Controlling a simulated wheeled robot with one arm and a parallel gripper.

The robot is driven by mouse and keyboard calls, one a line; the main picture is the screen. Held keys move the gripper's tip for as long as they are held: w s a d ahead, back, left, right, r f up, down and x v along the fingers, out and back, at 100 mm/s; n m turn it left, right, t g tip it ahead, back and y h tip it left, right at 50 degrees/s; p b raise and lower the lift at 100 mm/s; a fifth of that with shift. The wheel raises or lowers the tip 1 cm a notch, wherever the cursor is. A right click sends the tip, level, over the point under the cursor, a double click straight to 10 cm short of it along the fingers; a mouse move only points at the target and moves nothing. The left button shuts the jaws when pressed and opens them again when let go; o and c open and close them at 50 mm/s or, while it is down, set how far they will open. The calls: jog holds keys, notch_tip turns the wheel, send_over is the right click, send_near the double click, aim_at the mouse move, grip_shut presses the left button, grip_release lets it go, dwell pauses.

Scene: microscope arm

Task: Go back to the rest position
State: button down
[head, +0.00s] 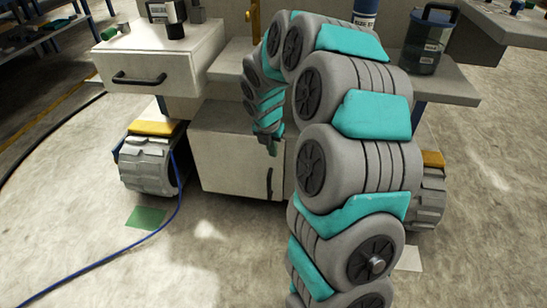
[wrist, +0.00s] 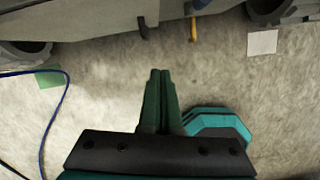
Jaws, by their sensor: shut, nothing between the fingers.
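My gripper (wrist: 155,75) points down over the bare floor in the wrist view. Its two dark green fingers lie together, with nothing between them. In the head view my gripper (head: 272,146) hangs at the end of my grey and teal arm, in front of the white workbench cabinet (head: 228,160). The arm arches up from the lower right and bends down toward the cabinet. The fingertips are small and dark in the head view. Part of the bench is hidden behind my arm.
A drawer (head: 150,72) with a black handle is at upper left. A dark jar (head: 427,42) stands on the bench at right. A blue cable (head: 120,252) runs across the floor at left, and a green patch (head: 146,218) lies beside it.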

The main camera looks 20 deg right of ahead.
jog(key=s+a+r+m+g, duration=0.1)
jog(key=s+a+r+m, duration=0.2)
jog(key=s+m, duration=0.5)
jog(key=s+a+r+m+g+y, duration=0.1)
jog(key=s+a+r+m, duration=0.2)
jog(key=s+m, duration=0.6)
jog(key=s+a+r+m+g+y, duration=0.1)
jog(key=s+a+r+m, duration=0.2)
jog(key=s, duration=1.7)
jog(key=a+m, duration=0.4)
jog(key=m, duration=0.2)
jog(key=shift+r+g, duration=0.3)
jog(key=shift+r, duration=0.05)
